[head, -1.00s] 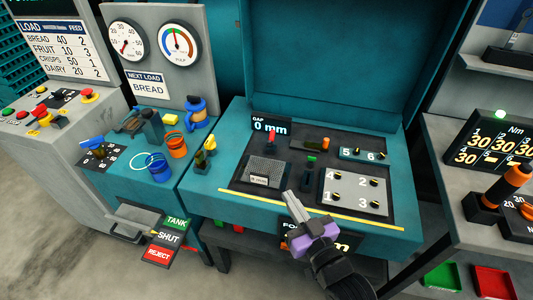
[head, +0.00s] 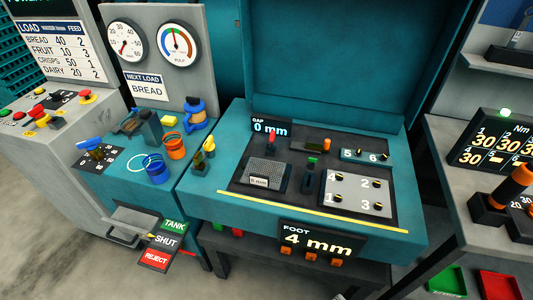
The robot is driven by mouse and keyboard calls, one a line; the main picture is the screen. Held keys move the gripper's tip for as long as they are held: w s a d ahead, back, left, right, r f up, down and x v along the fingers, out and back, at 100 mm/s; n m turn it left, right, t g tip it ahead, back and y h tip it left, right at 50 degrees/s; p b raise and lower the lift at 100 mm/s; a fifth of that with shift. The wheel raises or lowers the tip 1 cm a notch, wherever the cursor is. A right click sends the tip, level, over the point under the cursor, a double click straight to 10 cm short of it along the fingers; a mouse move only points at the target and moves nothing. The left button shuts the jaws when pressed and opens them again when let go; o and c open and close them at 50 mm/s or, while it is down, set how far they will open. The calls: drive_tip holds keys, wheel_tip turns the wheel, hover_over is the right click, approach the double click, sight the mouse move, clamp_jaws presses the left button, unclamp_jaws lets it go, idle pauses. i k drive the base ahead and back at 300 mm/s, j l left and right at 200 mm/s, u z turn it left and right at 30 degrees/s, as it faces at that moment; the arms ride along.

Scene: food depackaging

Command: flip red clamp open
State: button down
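The red clamp (head: 271,139) is a small red lever standing up near the back left of the dark panel, just below the GAP display. It looks upright, and its base is partly hidden by the ribbed grey block in front of it. My gripper is out of the picture. A tiny sliver at the bottom edge is too small to tell. Nothing touches the clamp.
The teal machine (head: 245,208) has its lid raised behind the panel. A green-topped lever (head: 312,163) and a grey numbered plate (head: 355,195) lie right of the clamp. The GAP display (head: 271,125) reads 0 mm; the FOOT display (head: 322,240) reads 4 mm.

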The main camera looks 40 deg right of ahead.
sight(271, 139)
drive_tip(key=l+z, duration=0.15)
drive_tip(key=z, duration=0.2)
drive_tip(key=i+l+z, duration=0.1)
drive_tip(key=z, duration=0.25)
drive_tip(key=i+l+z, duration=0.1)
drive_tip(key=z, duration=0.25)
